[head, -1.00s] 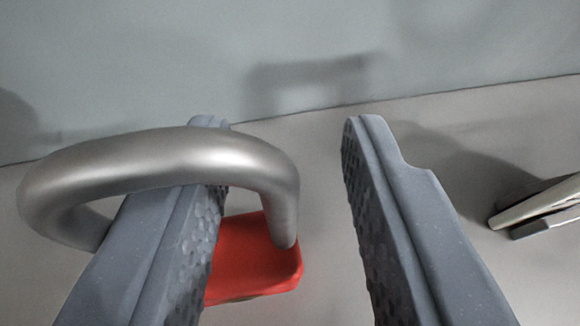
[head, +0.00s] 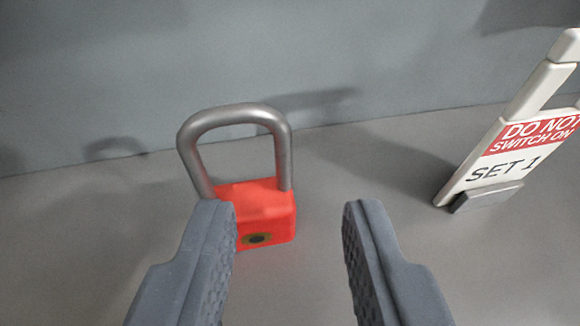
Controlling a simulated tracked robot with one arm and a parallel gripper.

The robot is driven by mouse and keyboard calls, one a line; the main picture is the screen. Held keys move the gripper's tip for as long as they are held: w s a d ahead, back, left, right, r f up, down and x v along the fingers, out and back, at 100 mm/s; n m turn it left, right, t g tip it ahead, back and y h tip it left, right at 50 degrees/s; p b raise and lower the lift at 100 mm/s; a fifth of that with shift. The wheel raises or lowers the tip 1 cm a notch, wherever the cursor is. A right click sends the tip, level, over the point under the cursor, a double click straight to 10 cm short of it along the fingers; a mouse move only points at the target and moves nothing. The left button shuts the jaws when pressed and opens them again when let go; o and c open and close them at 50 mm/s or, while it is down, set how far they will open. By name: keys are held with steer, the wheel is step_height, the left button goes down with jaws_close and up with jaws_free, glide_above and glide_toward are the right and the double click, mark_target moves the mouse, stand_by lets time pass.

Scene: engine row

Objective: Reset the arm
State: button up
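My gripper (head: 291,215) is open and empty in the head view, its two grey fingers spread wide. A red padlock (head: 262,205) with a grey metal shackle (head: 235,115) stands upright on the grey floor surface beyond the fingers. It is left of the middle, and the left fingertip covers a bit of its lower left side. A dark keyhole in a brass ring shows low on its front. Nothing is between the fingers.
A white sign (head: 515,140) reading "DO NOT SWITCH ON" and "SET 1" stands at the right in a small grey base (head: 485,197). A grey wall (head: 400,60) rises behind. The surface between padlock and sign is clear.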

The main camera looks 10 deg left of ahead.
steer(key=s+d+r+t+h, duration=0.1)
steer(key=s+r, duration=0.1)
steer(key=r, duration=1.3)
steer(key=s+d+r+h, duration=0.1)
steer(key=s+r, duration=0.1)
steer(key=r, duration=1.4)
steer(key=s+a+r+m+t, duration=0.1)
steer(key=s+a+r, duration=0.1)
steer(key=s+r, duration=1.6)
step_height(320, 180, up, 4)
steer(key=shift+a+f, duration=0.1)
steer(key=shift+a, duration=0.15)
